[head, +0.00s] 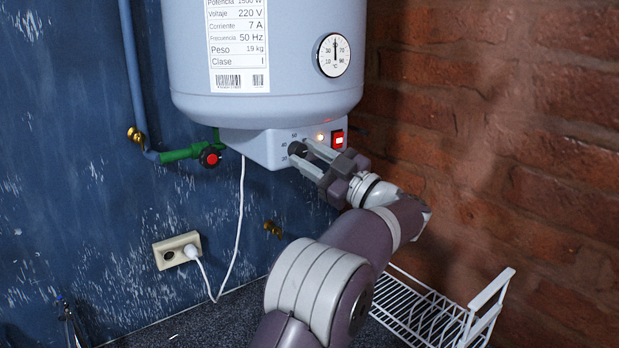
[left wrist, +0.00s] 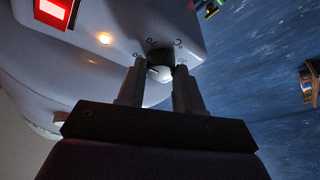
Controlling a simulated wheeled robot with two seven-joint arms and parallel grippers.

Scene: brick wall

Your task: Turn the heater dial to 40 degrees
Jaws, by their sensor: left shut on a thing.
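The heater (head: 270,110) is a pale grey-blue tank on the wall, with a control box (head: 258,150) under it. The black dial (head: 297,149) sits on the box front with numbers around it. In the left wrist view the dial (left wrist: 160,56) shows between the fingertips, with a pale face towards the camera. My left gripper (head: 304,153) is shut on the dial, one finger on each side; it also shows in the left wrist view (left wrist: 160,80). The fingers partly hide the markings, and I cannot read the dial's setting. My right gripper is not in view.
A lit red switch (head: 338,138) and a small orange lamp (head: 320,136) are right of the dial. A round gauge (head: 334,55) is above. A green valve with a red knob (head: 210,157) is at left. A white wire rack (head: 430,310) stands below right.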

